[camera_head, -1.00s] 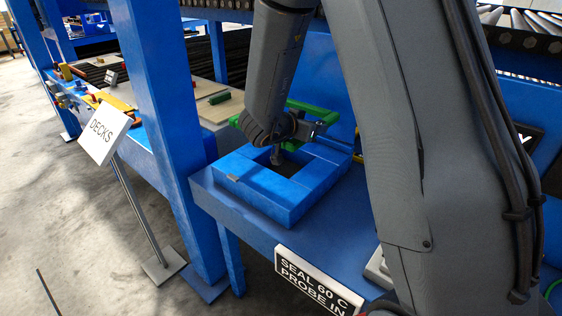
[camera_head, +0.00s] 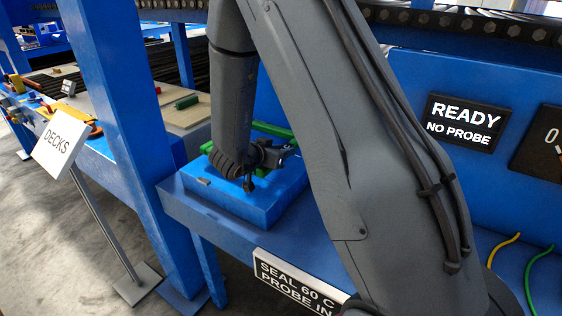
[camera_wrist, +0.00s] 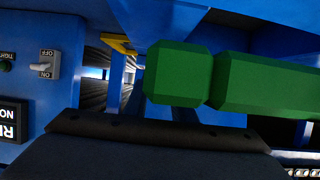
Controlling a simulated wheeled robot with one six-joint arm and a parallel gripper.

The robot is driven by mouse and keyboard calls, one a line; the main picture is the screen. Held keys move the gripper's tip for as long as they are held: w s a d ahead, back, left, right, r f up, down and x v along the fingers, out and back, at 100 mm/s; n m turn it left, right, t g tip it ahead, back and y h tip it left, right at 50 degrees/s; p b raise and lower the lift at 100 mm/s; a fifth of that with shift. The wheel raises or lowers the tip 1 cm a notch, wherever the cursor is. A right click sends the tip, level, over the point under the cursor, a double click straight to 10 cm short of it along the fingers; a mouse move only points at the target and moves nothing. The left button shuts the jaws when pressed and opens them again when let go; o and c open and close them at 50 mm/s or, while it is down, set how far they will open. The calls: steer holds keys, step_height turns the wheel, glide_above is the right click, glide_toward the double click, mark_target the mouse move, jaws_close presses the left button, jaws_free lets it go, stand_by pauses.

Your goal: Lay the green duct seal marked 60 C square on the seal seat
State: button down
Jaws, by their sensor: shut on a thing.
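The green duct seal (camera_head: 271,129) is a frame with green bars, held at my gripper (camera_head: 287,152) above the back of the blue seat block. Its green bar fills much of the wrist view (camera_wrist: 265,82). My gripper is shut on it, though its fingertips are mostly hidden by the wrist. The seal seat (camera_head: 235,204) is a square blue block on the blue bench. My wrist covers its middle. I cannot tell whether seal and seat touch, and no 60 C mark shows on the seal.
A bench sign (camera_head: 299,282) reads SEAL 60 C PROBE IN. A black panel (camera_head: 463,122) reads READY NO PROBE. A blue post (camera_head: 130,140) and the DECKS sign (camera_head: 59,149) stand left. Yellow (camera_head: 500,248) and green (camera_head: 537,280) cables lie right. A toggle switch (camera_wrist: 47,64) shows in the wrist view.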

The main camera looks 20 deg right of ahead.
steer(key=shift+f+p, duration=0.5)
steer(key=shift+f, duration=1.75)
steer(key=shift+f, duration=0.1)
steer(key=c, duration=1.5)
jaws_free()
steer(key=b+v, duration=0.2)
steer(key=v, duration=1)
